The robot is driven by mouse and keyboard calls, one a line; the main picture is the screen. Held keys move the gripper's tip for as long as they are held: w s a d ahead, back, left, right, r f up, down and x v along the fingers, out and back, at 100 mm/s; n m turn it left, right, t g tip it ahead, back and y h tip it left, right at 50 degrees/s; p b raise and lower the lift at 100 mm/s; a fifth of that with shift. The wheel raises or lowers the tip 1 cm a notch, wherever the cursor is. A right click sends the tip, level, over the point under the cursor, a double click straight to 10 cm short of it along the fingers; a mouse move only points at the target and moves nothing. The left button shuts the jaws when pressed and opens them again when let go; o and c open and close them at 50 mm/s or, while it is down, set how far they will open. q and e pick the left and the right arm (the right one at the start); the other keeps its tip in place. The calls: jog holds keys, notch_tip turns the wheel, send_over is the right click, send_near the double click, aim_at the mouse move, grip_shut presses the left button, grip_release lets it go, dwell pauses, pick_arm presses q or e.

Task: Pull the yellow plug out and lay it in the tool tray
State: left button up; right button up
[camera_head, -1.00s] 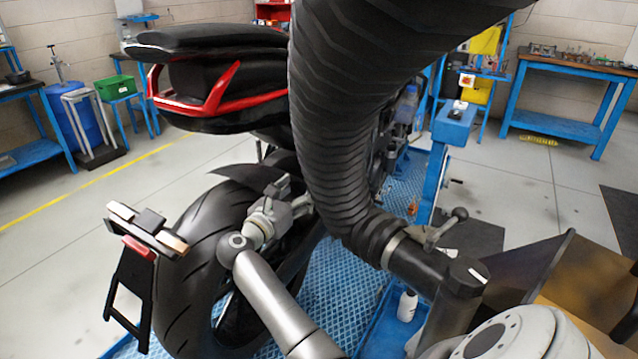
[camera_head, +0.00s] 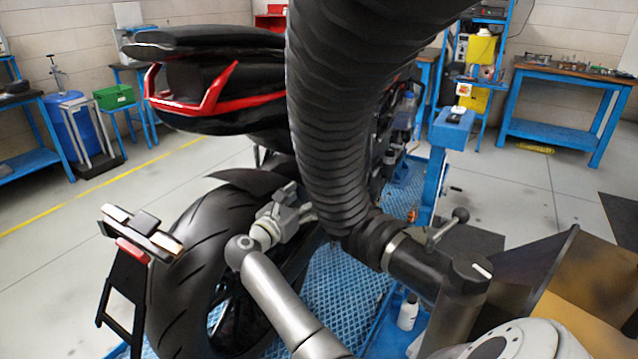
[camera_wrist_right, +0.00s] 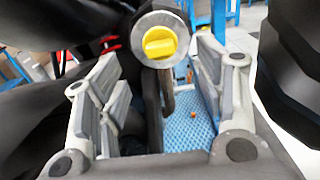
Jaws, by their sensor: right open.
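The yellow plug (camera_wrist_right: 160,42) sits in the round metal end of a dark part, seen in the right wrist view. My right gripper (camera_wrist_right: 155,80) is open, with one finger on each side below the plug, and nothing is seen between its fingers. In the head view my right gripper (camera_head: 298,207) is beside the motorcycle's rear wheel (camera_head: 185,265); the plug is hidden there. I cannot make out a tool tray in either view. My left gripper is not in view.
A thick black ribbed hose (camera_head: 340,130) hangs close to the right gripper and covers part of the motorcycle. The blue ridged lift platform (camera_head: 345,290) lies below. A blue stand (camera_head: 440,160) is to the right, and a blue workbench (camera_head: 560,130) stands far right.

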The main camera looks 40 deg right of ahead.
aim_at(317, 186)
jog(key=b+x, duration=0.1)
jog(key=x, duration=0.2)
jog(key=shift+w+d+f, duration=0.1)
jog(key=shift+d+f, duration=0.05)
jog(key=shift+d, duration=0.25)
jog(key=shift+b+x, duration=0.7)
jog(key=shift+x, duration=0.25)
jog(key=shift+d, duration=0.15)
jog(key=shift+b, duration=0.6)
jog(key=shift+r, duration=0.3)
grip_shut()
